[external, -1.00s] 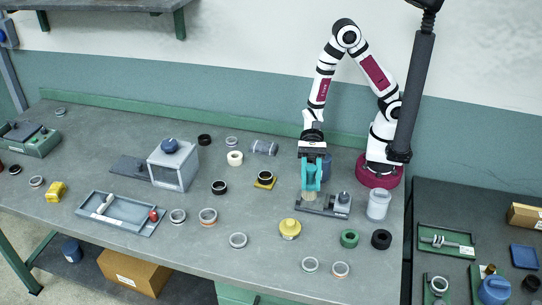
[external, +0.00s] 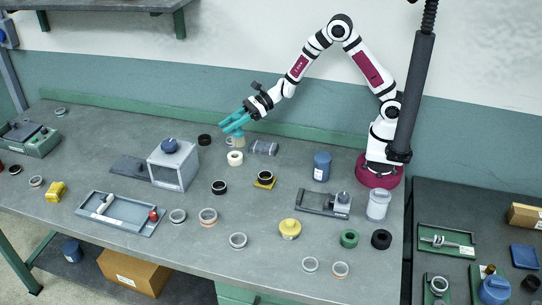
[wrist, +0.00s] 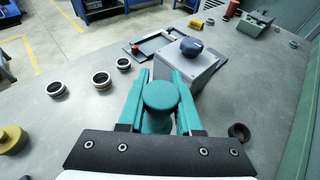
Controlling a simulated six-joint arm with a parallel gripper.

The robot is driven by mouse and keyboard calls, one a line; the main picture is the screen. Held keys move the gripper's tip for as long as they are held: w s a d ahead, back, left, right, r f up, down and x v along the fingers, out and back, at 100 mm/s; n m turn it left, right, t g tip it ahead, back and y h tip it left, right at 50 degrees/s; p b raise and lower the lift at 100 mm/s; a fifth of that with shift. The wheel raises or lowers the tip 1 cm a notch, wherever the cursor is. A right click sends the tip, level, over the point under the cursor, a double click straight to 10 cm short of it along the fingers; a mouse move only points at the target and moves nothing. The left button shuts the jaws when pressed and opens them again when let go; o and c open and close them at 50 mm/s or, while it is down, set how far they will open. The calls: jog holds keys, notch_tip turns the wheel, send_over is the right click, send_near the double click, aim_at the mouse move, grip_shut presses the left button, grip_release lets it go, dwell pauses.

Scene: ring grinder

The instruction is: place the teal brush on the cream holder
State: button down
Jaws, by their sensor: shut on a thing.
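My gripper (external: 235,124) is shut on the teal brush, high over the back middle of the bench. In the wrist view, the brush's round teal top (wrist: 160,97) sits between my two teal fingers. Its pale bristles (external: 239,141) point down in the external view, close above the bench in the picture; I cannot tell the exact height. A small cream ring-shaped piece (external: 235,158), which looks like the cream holder, stands on the bench just in front of and below the brush. It is not visible in the wrist view, probably hidden behind the brush and gripper.
A grey box with a blue knob (external: 172,165) stands to the left of the gripper. A black ring (external: 204,140) and a grey cylinder (external: 264,148) lie near. A blue can (external: 321,166) and a grey fixture (external: 323,204) are to the right. Several rings dot the front.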

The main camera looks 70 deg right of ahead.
jog(key=w+d+m+t+h, duration=0.2)
jog(key=w+d, duration=0.2)
jog(key=d, duration=0.1)
notch_tip(320, 180, down, 9)
jog(key=shift+f, duration=0.2)
jog(key=c, duration=0.6)
grip_release()
jog(key=shift+r, duration=0.1)
